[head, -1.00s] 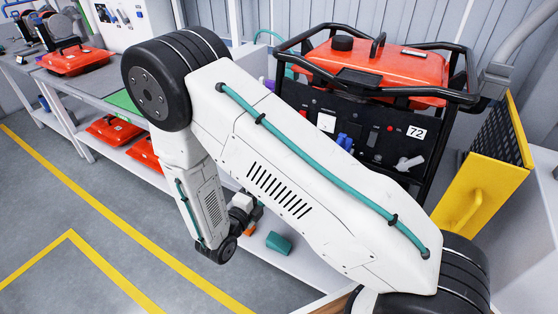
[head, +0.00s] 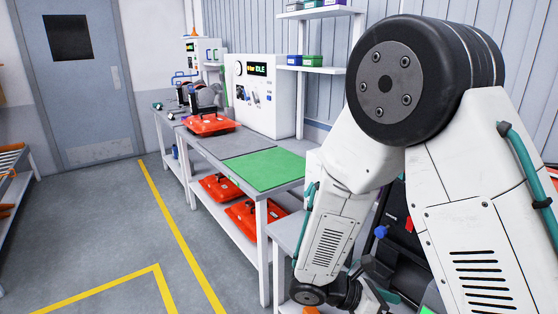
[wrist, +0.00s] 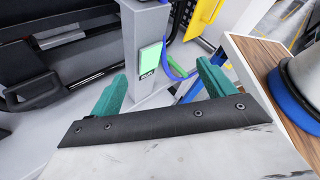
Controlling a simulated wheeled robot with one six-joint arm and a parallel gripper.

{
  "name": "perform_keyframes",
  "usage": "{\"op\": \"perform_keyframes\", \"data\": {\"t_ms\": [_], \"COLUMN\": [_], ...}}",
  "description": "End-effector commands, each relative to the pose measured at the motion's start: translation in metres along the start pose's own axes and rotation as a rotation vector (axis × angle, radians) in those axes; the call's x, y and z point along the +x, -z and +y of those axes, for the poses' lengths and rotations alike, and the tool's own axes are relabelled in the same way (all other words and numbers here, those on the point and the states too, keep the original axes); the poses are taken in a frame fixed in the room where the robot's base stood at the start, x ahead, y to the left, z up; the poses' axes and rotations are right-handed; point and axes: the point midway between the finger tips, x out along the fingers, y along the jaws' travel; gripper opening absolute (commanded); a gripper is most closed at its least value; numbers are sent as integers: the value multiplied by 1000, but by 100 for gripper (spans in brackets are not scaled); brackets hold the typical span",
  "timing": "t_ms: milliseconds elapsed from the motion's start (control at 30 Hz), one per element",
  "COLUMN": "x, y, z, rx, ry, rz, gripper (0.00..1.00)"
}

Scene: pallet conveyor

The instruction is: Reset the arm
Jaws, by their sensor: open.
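My arm fills the right of the head view, with its elbow joint high and the forearm hanging down to the lower middle. My gripper shows in the wrist view (wrist: 162,70), with two teal fingers wide apart and nothing between them. In the head view it is low at the bottom edge, mostly hidden behind my forearm. Beyond the fingers stands a grey post (wrist: 146,45) with a small lit green display (wrist: 150,59). I cannot tell whether a finger touches anything.
A workbench (head: 222,143) with a green mat (head: 262,169) runs along the wall, left of my arm. An orange-red case (head: 208,124) lies on it, others on its lower shelf. A wooden-topped surface (wrist: 262,55) is right of my gripper. The floor (head: 90,225) at left is clear.

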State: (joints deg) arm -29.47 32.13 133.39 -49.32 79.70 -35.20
Motion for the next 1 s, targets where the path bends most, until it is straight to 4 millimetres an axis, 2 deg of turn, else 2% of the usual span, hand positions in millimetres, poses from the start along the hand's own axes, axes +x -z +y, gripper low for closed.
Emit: {"op": "perform_keyframes", "data": {"t_ms": [33,200,500,800,1000], "x": [-1,-5,-22,-42,-49], "y": [-10,-31,-59,-88,-109], "z": [-13,-55,-114,-163,-191], "rx": [108,441,941,1319,1483], "ry": [32,161,400,599,639], "rz": [74,295,652,991,1194], "gripper": [82,82,82,82,82]}}
